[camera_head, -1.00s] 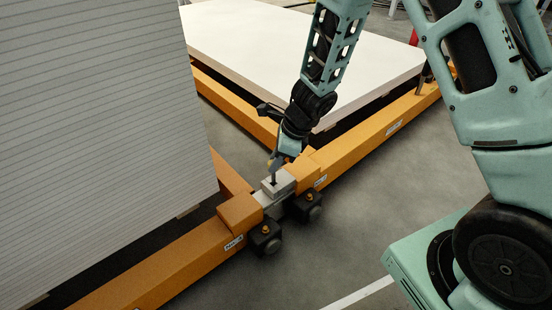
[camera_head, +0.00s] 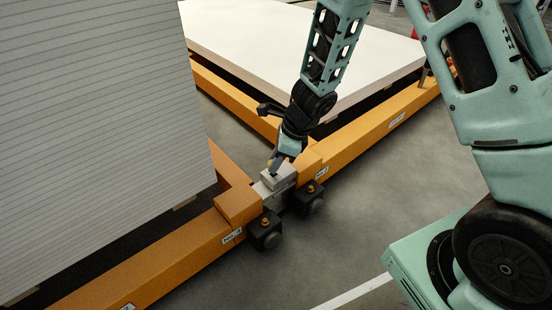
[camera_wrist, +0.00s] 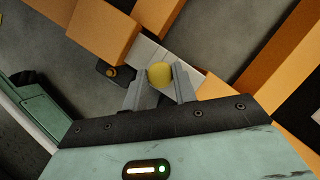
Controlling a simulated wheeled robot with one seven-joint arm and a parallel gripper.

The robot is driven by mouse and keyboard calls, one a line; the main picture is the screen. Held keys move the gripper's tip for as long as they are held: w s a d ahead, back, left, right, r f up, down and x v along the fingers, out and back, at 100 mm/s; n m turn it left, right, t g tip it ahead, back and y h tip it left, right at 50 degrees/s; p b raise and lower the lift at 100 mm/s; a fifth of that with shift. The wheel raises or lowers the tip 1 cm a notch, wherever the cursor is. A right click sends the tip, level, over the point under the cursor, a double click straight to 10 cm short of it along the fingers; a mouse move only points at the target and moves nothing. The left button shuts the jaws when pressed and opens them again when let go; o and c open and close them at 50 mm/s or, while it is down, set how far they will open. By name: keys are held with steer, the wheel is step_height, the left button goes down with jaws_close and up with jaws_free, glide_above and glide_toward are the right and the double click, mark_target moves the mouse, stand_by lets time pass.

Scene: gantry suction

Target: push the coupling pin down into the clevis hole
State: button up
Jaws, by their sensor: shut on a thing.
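My gripper (camera_head: 274,168) points down over the grey clevis block (camera_head: 279,183) that sits between the ends of two orange frames. In the wrist view my gripper (camera_wrist: 160,84) is shut on the yellow round head of the coupling pin (camera_wrist: 160,75). The grey clevis (camera_wrist: 150,52) lies just beneath and beyond the fingers. In the head view the pin is mostly hidden by the fingers. Its lower end is close to the top of the clevis. I cannot see the hole or how deep the pin sits in it.
Orange beams (camera_head: 160,258) run to the lower left and upper right of the coupling. Black wheel units (camera_head: 266,230) stand at its front. A tall stack of white boards (camera_head: 100,120) rises at the left, and a lower white stack (camera_head: 270,45) lies behind. Grey floor (camera_head: 370,225) is clear in front.

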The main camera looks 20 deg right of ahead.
steer(key=shift+f+b, duration=0.75)
steer(key=shift+f, duration=0.2)
steer(key=o, duration=1.1)
steer(key=shift+r, duration=0.1)
steer(key=p+v, duration=1.1)
steer(key=v, duration=0.6)
steer(key=shift+d+r+p, duration=0.15)
steer(key=shift+p, duration=0.25)
